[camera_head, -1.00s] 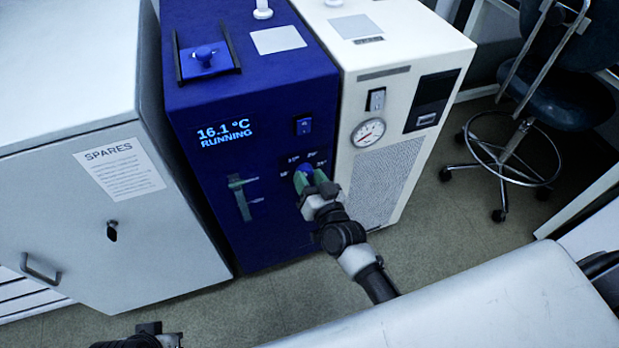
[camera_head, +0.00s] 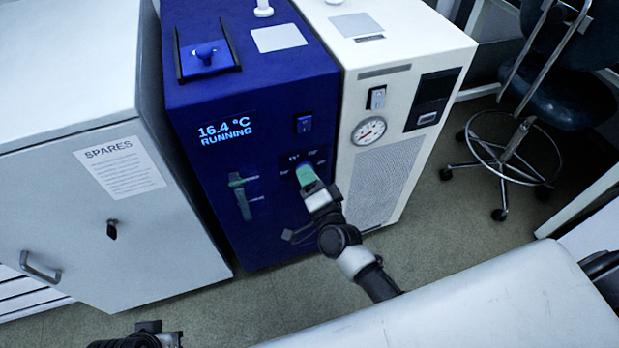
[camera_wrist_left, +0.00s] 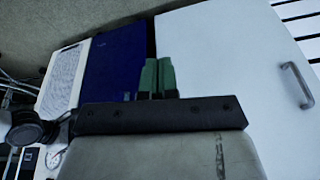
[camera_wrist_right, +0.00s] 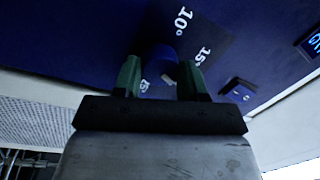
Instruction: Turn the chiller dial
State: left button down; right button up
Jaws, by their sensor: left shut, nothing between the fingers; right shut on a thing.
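The blue chiller (camera_head: 255,170) stands in the middle of the head view. Its display (camera_head: 225,131) reads 16.4 °C RUNNING. My right gripper (camera_head: 305,174) is at the chiller's front face, shut on the dial, which it mostly hides in the head view. In the right wrist view the round blue dial (camera_wrist_right: 161,62) sits between the green fingers, with the marks 10° and 15° beside it. In the left wrist view my left gripper (camera_wrist_left: 157,78) has its green fingers together with nothing between them. The left gripper's fingers do not show in the head view.
A grey SPARES cabinet (camera_head: 120,215) stands left of the chiller. A cream unit (camera_head: 400,100) with a gauge stands against its right side. A dark stool (camera_head: 560,95) is at the far right. Bare floor (camera_head: 290,300) lies in front of the chiller.

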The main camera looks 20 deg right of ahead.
pick_arm(q)
jog(key=shift+s+r, duration=0.25)
jog(key=shift+r, duration=0.05)
pick_arm(e)
jog(key=shift+m, duration=0.6)
pick_arm(q)
jog(key=shift+w+r, duration=0.1)
jog(key=shift+r, duration=0.05)
pick_arm(e)
jog(key=o, duration=0.9)
pick_arm(q)
jog(key=shift+a, duration=0.1)
jog(key=p+x, duration=0.1)
jog(key=x, duration=0.2)
jog(key=shift+w+f, duration=0.1)
jog(key=shift+f, duration=0.2)
pick_arm(e)
jog(key=s, duration=0.7)
jog(key=s+d+f, duration=0.1)
jog(key=s, duration=0.2)
jog(key=shift+s, duration=0.4)
